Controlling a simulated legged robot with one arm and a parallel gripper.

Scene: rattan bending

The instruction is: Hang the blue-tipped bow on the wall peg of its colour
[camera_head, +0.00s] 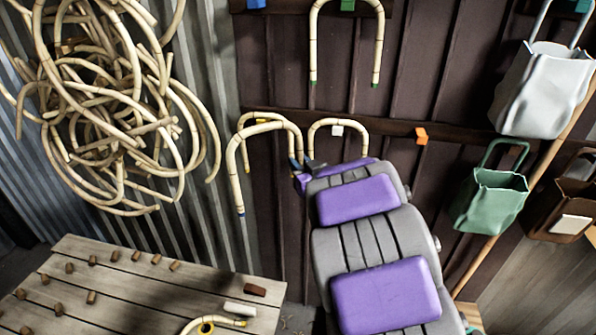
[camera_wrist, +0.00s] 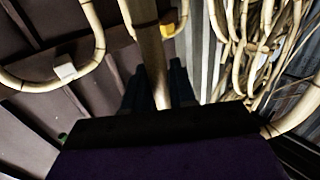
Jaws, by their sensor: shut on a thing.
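The blue-tipped bow (camera_head: 234,160), a pale rattan arch with dark bands, hangs from my gripper (camera_head: 305,163) with its open side down. My gripper is shut on its right leg near the lower end; the free left leg ends in a blue tip. In the wrist view the bow (camera_wrist: 150,60) runs up between the dark fingers (camera_wrist: 158,88). The blue peg (camera_head: 256,4) is at the top edge, on the upper rail, well above the bow. Nothing hangs on the visible part of it.
A bow hangs on the green peg (camera_head: 347,5) and another on the white peg (camera_head: 337,130). A yellow-tipped bow is behind mine, by the yellow peg (camera_wrist: 168,30). The orange peg (camera_head: 421,135) is bare. Rattan coils (camera_head: 110,100), a slatted table (camera_head: 130,290) and hanging bags (camera_head: 490,195) flank.

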